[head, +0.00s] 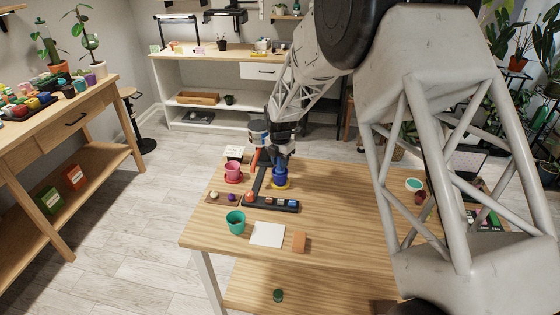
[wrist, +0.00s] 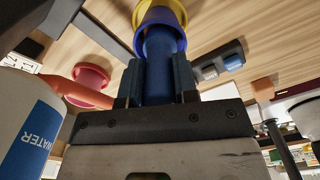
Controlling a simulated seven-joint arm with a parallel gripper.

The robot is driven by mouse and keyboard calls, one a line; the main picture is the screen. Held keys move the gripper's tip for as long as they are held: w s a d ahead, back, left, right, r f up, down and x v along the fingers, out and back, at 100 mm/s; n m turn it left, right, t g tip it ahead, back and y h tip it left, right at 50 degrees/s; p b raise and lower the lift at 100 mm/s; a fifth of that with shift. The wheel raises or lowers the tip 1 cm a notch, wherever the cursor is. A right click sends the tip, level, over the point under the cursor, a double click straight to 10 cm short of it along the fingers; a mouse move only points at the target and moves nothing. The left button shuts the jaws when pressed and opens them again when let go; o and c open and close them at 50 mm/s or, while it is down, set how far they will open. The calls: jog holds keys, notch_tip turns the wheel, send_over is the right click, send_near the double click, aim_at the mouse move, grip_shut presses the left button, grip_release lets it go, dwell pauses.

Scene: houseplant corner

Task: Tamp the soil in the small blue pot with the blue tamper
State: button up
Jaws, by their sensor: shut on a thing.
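The small blue pot (head: 280,180) stands on a yellow saucer (head: 287,186) on the wooden table. In the wrist view the blue pot (wrist: 172,14) is at the top, in front of the yellow saucer (wrist: 144,12). My gripper (wrist: 157,82) is shut on the blue tamper (wrist: 159,62), a blue cylinder between the two dark fingers. The tamper's far end reaches to the pot's mouth and appears to be inside it. The soil is hidden, so I cannot tell whether the tamper touches it. In the head view my gripper (head: 281,153) is directly above the pot.
A pink pot (head: 233,169) stands left of the blue pot. A white water bottle (wrist: 30,125) is close to my gripper on the left. A black rack (head: 285,206) holds small coloured things. A teal pot (head: 236,222) and white square (head: 267,234) are nearer the front.

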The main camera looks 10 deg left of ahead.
jog(key=shift+f, duration=0.55)
dwell(0.9)
jog(key=shift+r, duration=0.2)
dwell(0.3)
jog(key=shift+r, duration=3.5)
